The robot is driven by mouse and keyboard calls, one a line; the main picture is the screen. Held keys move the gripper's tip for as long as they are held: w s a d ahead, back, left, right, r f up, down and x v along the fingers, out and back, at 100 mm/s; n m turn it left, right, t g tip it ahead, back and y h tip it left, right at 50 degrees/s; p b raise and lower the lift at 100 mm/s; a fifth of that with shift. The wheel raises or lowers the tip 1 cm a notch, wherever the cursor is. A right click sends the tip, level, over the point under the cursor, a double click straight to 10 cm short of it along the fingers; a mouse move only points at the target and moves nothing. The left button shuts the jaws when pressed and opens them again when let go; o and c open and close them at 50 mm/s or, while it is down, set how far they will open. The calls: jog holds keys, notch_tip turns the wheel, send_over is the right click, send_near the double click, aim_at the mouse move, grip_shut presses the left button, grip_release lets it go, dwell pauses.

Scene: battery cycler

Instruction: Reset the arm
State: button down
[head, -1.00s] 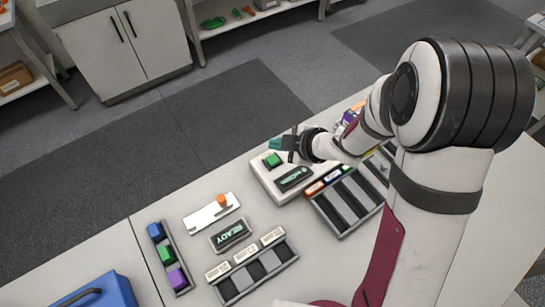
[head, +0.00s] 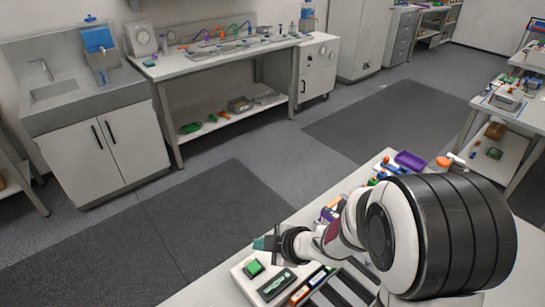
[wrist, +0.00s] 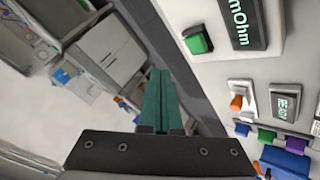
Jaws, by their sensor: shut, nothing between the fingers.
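My gripper (head: 260,243) is at the end of my arm above the far edge of a white meter (head: 241,279). Its teal fingers are pressed together and empty, and they also show in the wrist view (wrist: 157,100). The meter has a green button (head: 253,267) and a dark display (head: 277,284). In the wrist view the green button (wrist: 198,39) and the display, reading "mOhm" (wrist: 243,22), lie to the right of the fingers. My arm hides part of the bench.
A slotted tray (head: 345,287) stands right of the meter, with a purple bin (head: 410,160) farther back. The wrist view shows an orange knob (wrist: 236,103) and a "READY" display (wrist: 287,105). Open floor (head: 180,180) lies beyond the bench.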

jog(key=d+r+m+t+h, duration=0.1)
jog(key=d+r+m+h, duration=0.25)
jog(key=d, duration=0.25)
jog(key=d+r+m+t+h, duration=0.1)
jog(key=d+r+m+h, duration=0.1)
jog(key=d+m, duration=0.35)
jog(key=s+d+r+m+g+h, duration=0.1)
jog(key=s+d+r+m+h, duration=0.15)
jog(key=s+d+m, duration=0.4)
jog(key=s+a+m+g+y, duration=0.1)
jog(key=s+m+g, duration=0.1)
jog(key=s, duration=0.4)
jog(key=s+a+r+m+g+y, duration=0.1)
jog(key=s+a+m+g, duration=0.1)
jog(key=s+m, duration=0.2)
jog(key=s+a+m+g, duration=0.2)
jog(key=s+m, duration=0.1)
jog(key=s, duration=0.7)
jog(key=shift+r+m+g+y, duration=0.25)
jog(key=shift+m+g+y, duration=0.1)
jog(key=shift+g+y, duration=0.05)
